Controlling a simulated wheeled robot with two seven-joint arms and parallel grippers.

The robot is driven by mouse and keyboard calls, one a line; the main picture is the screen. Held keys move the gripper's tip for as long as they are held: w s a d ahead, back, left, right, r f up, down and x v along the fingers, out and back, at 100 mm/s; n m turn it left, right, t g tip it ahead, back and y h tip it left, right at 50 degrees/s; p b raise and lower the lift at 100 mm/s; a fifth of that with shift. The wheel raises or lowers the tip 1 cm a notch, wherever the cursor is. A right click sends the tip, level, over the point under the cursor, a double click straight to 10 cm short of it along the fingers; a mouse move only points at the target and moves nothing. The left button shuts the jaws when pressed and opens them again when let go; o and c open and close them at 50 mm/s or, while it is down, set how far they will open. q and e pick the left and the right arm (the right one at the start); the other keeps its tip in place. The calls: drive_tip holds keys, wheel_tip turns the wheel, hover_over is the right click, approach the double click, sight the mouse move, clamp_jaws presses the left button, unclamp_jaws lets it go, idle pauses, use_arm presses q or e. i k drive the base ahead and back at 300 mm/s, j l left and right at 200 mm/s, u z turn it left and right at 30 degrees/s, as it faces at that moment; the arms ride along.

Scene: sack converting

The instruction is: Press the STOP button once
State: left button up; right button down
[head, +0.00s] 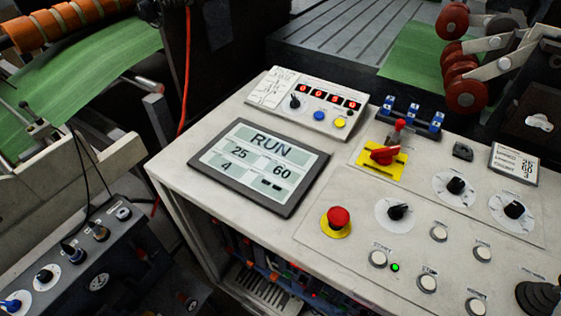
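The STOP button (427,284) is a round pale button with a dark rim, on the light grey control panel (330,262) at the lower right. A small label that appears to read STOP sits just above it. A similar pale button (378,259), whose label appears to read START, lies to its upper left. A small green light (394,267) glows between the two. The display screen (262,166) reads RUN, with 25, 60 and 4 below. Neither of my grippers is in view, and nothing covers the STOP button.
Other pale buttons (439,233) and black knobs (400,211) surround the STOP button. A counter box (307,103) stands behind the screen.

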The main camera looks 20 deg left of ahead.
sight(427, 282)
drive_tip(key=z, duration=1)
